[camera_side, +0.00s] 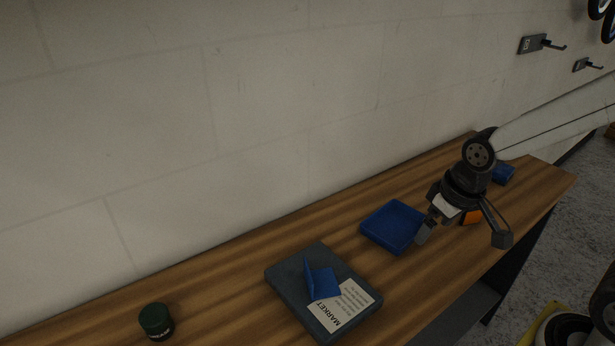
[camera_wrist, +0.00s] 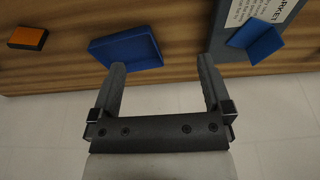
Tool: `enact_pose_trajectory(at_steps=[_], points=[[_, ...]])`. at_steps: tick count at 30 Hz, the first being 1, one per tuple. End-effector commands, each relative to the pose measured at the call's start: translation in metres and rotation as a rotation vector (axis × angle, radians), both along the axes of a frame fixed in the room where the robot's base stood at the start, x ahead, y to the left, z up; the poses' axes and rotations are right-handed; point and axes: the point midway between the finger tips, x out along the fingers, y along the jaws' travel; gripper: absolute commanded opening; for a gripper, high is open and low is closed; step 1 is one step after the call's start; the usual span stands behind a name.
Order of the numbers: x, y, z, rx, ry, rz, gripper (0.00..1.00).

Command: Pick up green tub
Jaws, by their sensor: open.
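A small dark green tub (camera_side: 156,321) stands upright on the wooden bench at the lower left of the side view. It does not show in the wrist view. My gripper (camera_side: 462,236) is over the right part of the bench, pointing down, well to the right of the tub. Its two fingers are spread and nothing is between them.
A blue tray (camera_side: 392,227) lies beside my gripper. A dark grey case (camera_side: 283,275) labelled MARKET, with a blue bracket (camera_side: 321,281) on it, lies between tray and tub. An orange block (camera_wrist: 27,38) lies near the tray. The wall (camera_side: 200,120) bounds the bench behind.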

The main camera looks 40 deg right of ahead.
Motion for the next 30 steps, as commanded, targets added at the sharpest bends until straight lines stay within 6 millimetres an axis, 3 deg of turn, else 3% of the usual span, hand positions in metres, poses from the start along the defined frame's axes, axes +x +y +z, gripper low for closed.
enact_pose_trajectory(at_steps=[2,17,23,30], points=[[0.000,0.000,0.008,0.000,-0.003,0.000,1.00],[0.028,0.043,0.007,0.185,0.037,-0.186,1.00],[0.050,0.078,0.007,0.323,0.078,-0.326,1.00],[0.084,0.141,0.008,0.548,0.179,-0.564,1.00]])
